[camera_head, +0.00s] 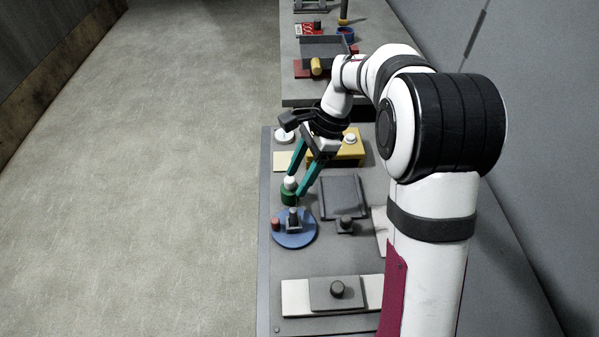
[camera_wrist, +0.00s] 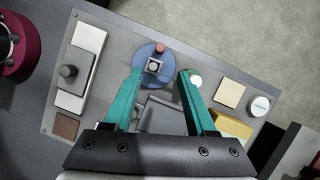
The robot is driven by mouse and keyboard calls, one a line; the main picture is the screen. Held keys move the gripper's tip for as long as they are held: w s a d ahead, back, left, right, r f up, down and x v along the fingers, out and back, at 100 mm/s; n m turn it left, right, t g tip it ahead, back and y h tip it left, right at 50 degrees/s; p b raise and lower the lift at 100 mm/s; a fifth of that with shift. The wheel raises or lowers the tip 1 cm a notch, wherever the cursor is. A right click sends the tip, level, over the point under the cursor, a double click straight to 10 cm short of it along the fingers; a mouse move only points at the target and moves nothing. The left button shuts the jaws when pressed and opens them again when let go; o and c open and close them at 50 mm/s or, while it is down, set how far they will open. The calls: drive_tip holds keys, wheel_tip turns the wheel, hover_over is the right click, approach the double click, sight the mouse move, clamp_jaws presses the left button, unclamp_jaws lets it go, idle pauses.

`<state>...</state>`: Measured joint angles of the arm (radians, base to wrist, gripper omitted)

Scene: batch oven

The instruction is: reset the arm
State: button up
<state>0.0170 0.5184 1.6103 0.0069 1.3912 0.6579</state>
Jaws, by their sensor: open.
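My gripper (camera_head: 297,190) has two teal fingers and points down over the grey panel (camera_head: 268,270). It also shows in the wrist view (camera_wrist: 160,74), with the fingers well apart and nothing held between them. Beyond the fingertips lies a blue disc (camera_head: 294,240) with a square grey block (camera_head: 294,219) and a small red knob (camera_head: 275,224) on it.
A yellow block (camera_head: 350,152) with a white knob and a white round button (camera_head: 283,135) sit near the panel's far end. A dark tray (camera_head: 342,197) is right of the gripper. A grey slider with a dark knob (camera_head: 337,289) lies nearest. Open floor (camera_head: 140,190) is left.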

drive_tip(key=s+d+r+n+h, duration=0.15)
drive_tip(key=s+r+n, duration=0.35)
drive_tip(key=s, duration=0.6)
drive_tip(key=s+d+n+t, duration=0.1)
drive_tip(key=s+d+n, duration=0.1)
drive_tip(key=s, duration=1.4)
drive_tip(key=shift+s+d+f+n+h, duration=0.2)
drive_tip(key=shift+d+f+n+h, duration=0.2)
drive_tip(key=shift+n, duration=0.5)
drive_tip(key=shift+a, duration=0.1)
